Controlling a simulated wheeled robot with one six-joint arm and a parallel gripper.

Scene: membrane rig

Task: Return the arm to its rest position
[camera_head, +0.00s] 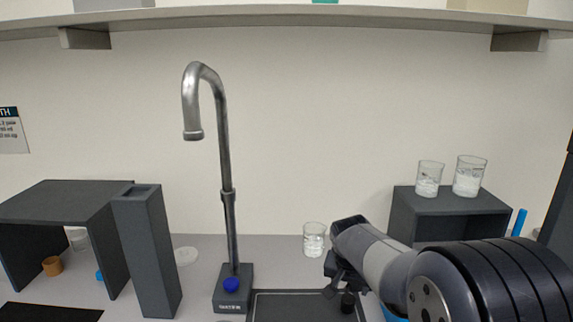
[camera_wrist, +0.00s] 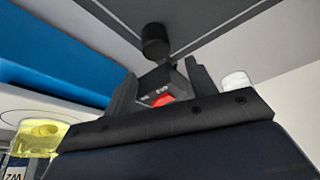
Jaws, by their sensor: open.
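My arm reaches in from the right in the head view, and my gripper (camera_head: 338,284) points down over the right part of a dark tray (camera_head: 290,305). In the wrist view, my gripper (camera_wrist: 161,88) has its two dark fingers apart. A dark block with a red spot (camera_wrist: 160,86) shows between the fingers; I cannot tell its distance from them. A short black cylinder (camera_wrist: 154,42) shows beyond the fingertips. A small black cylinder (camera_head: 347,302) also shows beside my gripper in the head view. My arm hides part of the counter.
A tall faucet (camera_head: 228,150) with a blue button stands left of the tray. A glass beaker (camera_head: 314,240) stands close behind my gripper. Two beakers stand on a dark stand (camera_head: 450,212) at right. A shelf (camera_head: 290,22) runs overhead. A yellow vessel (camera_wrist: 40,135) shows in the wrist view.

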